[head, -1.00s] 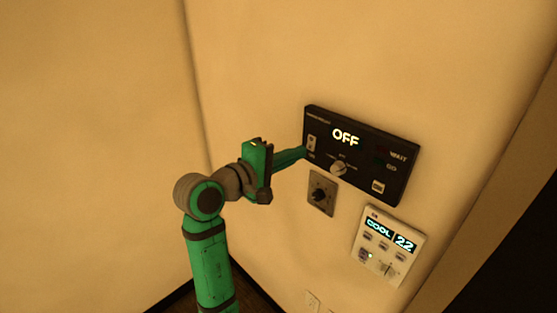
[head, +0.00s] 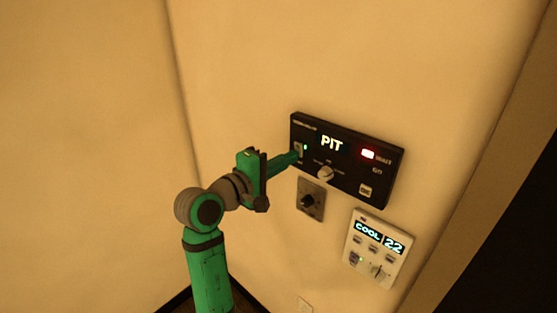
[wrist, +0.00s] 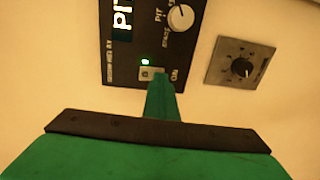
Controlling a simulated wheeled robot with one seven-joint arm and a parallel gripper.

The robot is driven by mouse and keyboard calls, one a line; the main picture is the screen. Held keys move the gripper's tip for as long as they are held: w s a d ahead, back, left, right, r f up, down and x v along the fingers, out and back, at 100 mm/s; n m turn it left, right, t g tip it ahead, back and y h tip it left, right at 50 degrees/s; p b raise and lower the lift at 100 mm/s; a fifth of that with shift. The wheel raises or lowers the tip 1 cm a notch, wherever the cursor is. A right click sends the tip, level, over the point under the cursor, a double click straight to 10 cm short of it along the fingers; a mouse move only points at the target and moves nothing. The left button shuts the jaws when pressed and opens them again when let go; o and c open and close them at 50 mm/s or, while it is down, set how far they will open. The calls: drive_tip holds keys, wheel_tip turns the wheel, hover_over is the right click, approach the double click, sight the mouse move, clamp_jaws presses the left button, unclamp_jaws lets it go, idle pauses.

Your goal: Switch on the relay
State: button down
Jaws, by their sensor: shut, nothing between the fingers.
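The black relay panel (head: 345,186) is on the wall, right of my arm. Its display (head: 331,143) reads PIT. The red WAIT lamp (head: 367,154) is lit, and the GO lamp beneath it looks dark. A small green light (wrist: 145,62) glows beside the pale switch (wrist: 147,73) at the panel's left end. My gripper (head: 296,156) is shut and empty. Its fingertips (wrist: 161,80) are at the switch and cover part of it; whether they touch it I cannot tell. A round white knob (wrist: 181,17) sits to the right of the switch.
A small grey plate with a dark knob (head: 308,202) is below the panel. A white thermostat (head: 377,249) reading COOL 22 is lower right. A wall outlet (head: 305,305) is near the bottom. A dark opening (head: 510,240) lies at far right.

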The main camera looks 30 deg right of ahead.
drive_tip(key=f+v, duration=0.2)
drive_tip(key=v, duration=1.2)
drive_tip(key=shift+w+f, duration=0.15)
drive_tip(key=shift+f, duration=0.1)
